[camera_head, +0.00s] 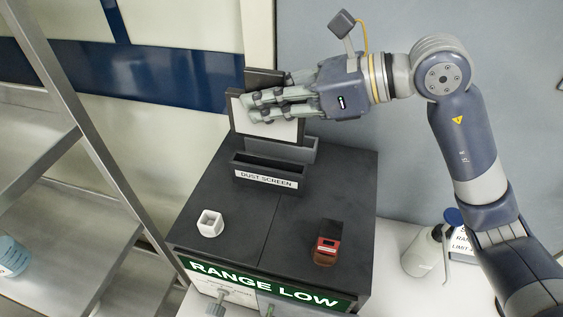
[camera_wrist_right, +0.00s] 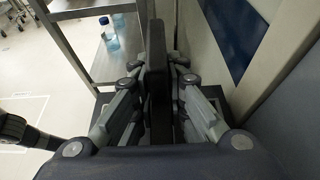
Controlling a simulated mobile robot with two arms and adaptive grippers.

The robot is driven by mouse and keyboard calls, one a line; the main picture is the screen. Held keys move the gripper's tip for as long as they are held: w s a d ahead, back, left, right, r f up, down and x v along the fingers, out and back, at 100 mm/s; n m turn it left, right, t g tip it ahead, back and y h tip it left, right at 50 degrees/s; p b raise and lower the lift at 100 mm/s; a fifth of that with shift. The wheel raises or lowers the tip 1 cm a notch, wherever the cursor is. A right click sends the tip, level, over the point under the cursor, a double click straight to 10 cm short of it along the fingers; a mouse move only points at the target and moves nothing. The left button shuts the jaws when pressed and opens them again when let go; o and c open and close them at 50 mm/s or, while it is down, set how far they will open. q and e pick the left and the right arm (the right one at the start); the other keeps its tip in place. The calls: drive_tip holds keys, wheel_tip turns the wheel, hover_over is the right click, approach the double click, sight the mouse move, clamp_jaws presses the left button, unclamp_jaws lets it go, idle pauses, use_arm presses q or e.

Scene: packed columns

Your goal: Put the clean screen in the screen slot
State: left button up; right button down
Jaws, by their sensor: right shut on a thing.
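My right gripper (camera_head: 254,106) is shut on a flat screen (camera_head: 284,130) with a white face and a dark frame. It holds the screen upright above the back of the black cabinet. In the right wrist view the screen (camera_wrist_right: 157,75) is a dark edge-on plate between the fingers of the gripper (camera_wrist_right: 156,95). A dark slot holder labelled DUST SCREEN (camera_head: 266,179) stands on the cabinet in front of the held screen. A grey holder (camera_head: 308,150) stands just behind it. Whether the screen's lower edge touches either holder cannot be told.
A dark panel (camera_head: 262,77) rises behind the screen. A white bottle (camera_head: 422,252) stands at right; metal shelving (camera_head: 60,225) stands at left.

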sight(279, 141)
wheel_tip(279, 141, down, 4)
drive_tip(key=shift+s+f+p, duration=0.15)
drive_tip(key=shift+p, duration=0.25)
drive_tip(key=shift+f, duration=0.35)
wheel_tip(279, 141, down, 3)
drive_tip(key=shift+f+p, duration=0.1)
drive_tip(key=shift+p, duration=0.3)
drive_tip(key=shift+f, duration=0.15)
use_arm(q)
drive_tip(key=s+b, duration=0.1)
drive_tip(key=s, duration=0.2)
use_arm(e)
drive_tip(key=shift+f, duration=0.65)
